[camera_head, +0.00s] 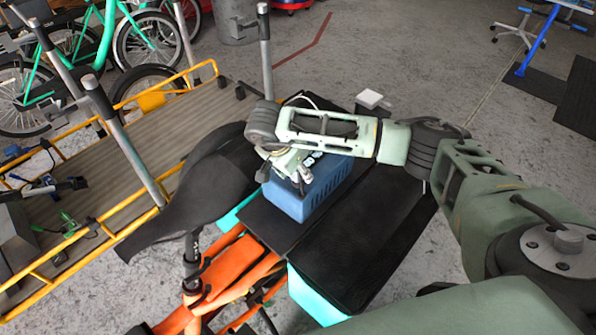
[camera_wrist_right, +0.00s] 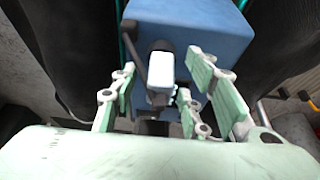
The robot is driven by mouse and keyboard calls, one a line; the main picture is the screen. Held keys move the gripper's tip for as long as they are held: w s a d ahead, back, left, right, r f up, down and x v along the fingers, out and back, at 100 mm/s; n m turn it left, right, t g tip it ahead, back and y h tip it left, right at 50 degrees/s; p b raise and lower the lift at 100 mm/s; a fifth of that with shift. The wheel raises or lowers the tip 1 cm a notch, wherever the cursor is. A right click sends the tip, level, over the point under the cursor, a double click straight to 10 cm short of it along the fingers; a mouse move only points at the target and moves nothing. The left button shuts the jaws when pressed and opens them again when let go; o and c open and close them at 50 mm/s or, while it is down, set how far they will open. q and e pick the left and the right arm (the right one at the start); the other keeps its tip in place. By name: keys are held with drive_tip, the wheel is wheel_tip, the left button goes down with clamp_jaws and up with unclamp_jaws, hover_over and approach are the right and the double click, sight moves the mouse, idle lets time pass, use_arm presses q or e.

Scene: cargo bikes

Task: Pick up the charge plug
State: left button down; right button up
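In the right wrist view, a small pale block with a dark end (camera_wrist_right: 161,72), which looks like the charge plug, stands out in front of the blue box (camera_wrist_right: 200,28). In the head view, the right gripper (camera_head: 292,172) reaches down over the blue box (camera_head: 312,193); the wrist hides the plug there. I cannot make out the left gripper in the head view.
A cargo bed with yellow rails (camera_head: 205,75) lies left. A white block (camera_head: 369,98) is beyond the bag.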

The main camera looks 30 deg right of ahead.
clamp_jaws()
drive_tip(key=shift+r, duration=0.1)
idle(0.3)
